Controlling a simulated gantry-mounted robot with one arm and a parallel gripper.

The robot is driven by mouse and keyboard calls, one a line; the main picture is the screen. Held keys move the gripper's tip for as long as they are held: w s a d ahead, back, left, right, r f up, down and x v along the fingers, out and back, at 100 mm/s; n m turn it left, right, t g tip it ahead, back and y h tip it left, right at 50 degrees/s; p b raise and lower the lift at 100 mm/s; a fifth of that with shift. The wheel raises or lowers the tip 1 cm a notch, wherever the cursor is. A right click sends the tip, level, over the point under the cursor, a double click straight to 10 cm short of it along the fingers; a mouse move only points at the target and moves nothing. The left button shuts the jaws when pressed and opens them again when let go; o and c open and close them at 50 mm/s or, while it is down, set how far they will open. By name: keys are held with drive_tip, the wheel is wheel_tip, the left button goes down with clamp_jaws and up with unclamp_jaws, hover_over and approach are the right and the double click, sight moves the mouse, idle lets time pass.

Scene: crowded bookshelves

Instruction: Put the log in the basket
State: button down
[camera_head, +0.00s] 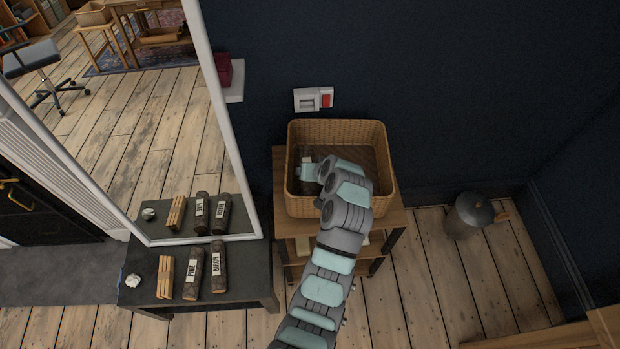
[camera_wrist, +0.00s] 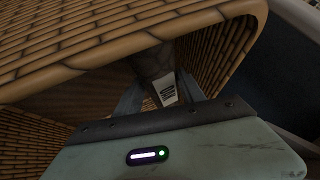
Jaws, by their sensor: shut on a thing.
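The wicker basket (camera_head: 337,128) stands on a small wooden stand by the dark wall. My arm reaches over its front rim, and my gripper (camera_head: 309,170) is inside at the basket's left side. In the wrist view my gripper (camera_wrist: 162,97) is shut on a dark log (camera_wrist: 154,62) with a white label that seems to read OAK. The basket wall (camera_wrist: 80,55) fills much of that view. Most of the log is hidden by my gripper and the basket wall, and I cannot tell whether it touches the basket floor.
A dark low table (camera_head: 240,285) at left holds a PINE log (camera_head: 193,272), a BIRCH log (camera_head: 218,266), a bundle of sticks (camera_head: 165,276) and a crumpled white ball (camera_head: 133,280). A leaning mirror (camera_head: 215,95) reflects them. A grey metal canister (camera_head: 468,215) stands on the floor at right.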

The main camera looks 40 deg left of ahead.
wheel_tip(320, 180, down, 3)
drive_tip(key=shift+s+f, duration=0.1)
drive_tip(key=shift+f, duration=0.05)
drive_tip(key=c, duration=0.7)
unclamp_jaws()
drive_tip(key=shift+r, duration=0.2)
drive_tip(key=p+v, duration=0.1)
drive_tip(key=v, duration=1.1)
drive_tip(key=shift+f, duration=0.1)
